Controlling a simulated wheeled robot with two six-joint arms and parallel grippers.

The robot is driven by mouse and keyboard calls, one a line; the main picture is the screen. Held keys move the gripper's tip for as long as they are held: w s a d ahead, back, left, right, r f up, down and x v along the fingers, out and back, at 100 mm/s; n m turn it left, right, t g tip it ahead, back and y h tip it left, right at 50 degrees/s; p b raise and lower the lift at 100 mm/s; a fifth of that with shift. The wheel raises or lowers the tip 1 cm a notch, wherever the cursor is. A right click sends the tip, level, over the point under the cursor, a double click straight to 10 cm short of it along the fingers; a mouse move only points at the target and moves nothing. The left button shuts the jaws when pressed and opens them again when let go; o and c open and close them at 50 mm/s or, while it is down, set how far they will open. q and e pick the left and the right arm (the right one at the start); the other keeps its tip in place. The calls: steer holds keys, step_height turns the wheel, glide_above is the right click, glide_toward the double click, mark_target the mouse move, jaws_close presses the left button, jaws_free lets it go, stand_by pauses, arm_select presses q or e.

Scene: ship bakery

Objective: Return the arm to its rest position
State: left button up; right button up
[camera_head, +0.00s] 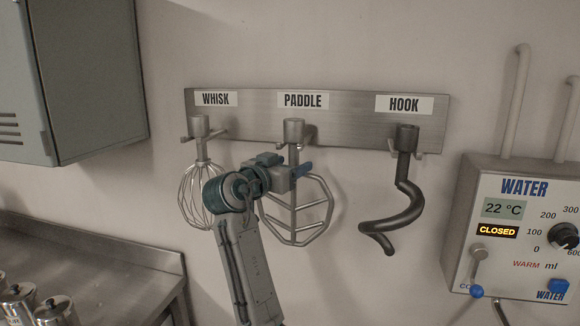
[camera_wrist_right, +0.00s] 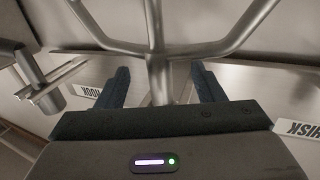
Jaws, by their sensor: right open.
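My right gripper (camera_head: 288,165) is raised at the rack, in front of the upper part of the paddle (camera_head: 294,240). The paddle is a metal frame hanging under the PADDLE label. In the right wrist view the two dark fingers (camera_wrist_right: 163,86) stand apart, with the paddle's shaft (camera_wrist_right: 158,68) showing between them. The jaws are open; I cannot tell whether a finger touches the shaft. My right forearm and gripper cover part of the paddle's left side in the head view. My left gripper is not in view.
The wall rack (camera_head: 350,103) also holds the whisk (camera_head: 193,190) close left of my wrist and the dark hook (camera_head: 405,190) to the right. A water panel (camera_head: 500,240) is at far right, a grey cabinet (camera_head: 85,80) upper left, and a metal counter (camera_head: 120,275) with canisters lower left.

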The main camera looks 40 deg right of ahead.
steer(key=shift+w+d, duration=0.1)
steer(key=shift+d, duration=0.1)
jaws_close()
stand_by(0.4)
steer(key=shift+r, duration=0.7)
stand_by(0.9)
steer(key=shift+a, duration=0.1)
